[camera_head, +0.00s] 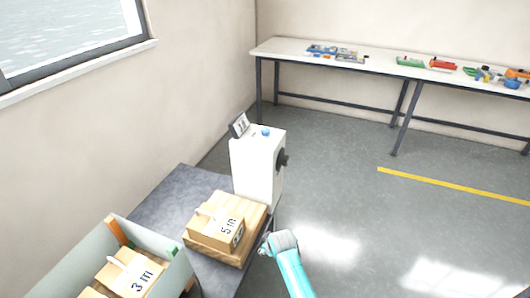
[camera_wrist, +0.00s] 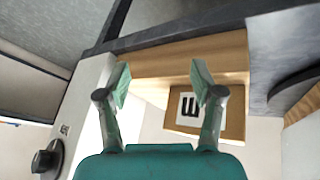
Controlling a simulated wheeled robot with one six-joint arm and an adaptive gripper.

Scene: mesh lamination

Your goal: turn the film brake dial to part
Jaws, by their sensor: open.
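The film brake dial is probably the black knob (camera_head: 282,158) on the right side face of a white box-shaped machine (camera_head: 252,165). The same kind of black knob (camera_wrist: 47,160) shows at the lower left in the wrist view, on a white face, with a small mark above it. Its setting cannot be read. My gripper (camera_wrist: 163,84) is open, with nothing between its fingers, and the knob lies left of it in the wrist view. In the head view my gripper (camera_head: 266,246) is low, in front of the machine and right of a wooden block, apart from the knob.
A wooden block with a printed label (camera_head: 225,228) sits on a wooden board on the grey table (camera_head: 165,200). A grey bin (camera_head: 65,262) with labelled blocks stands at lower left. A small display and a blue button top the machine. The floor to the right is clear.

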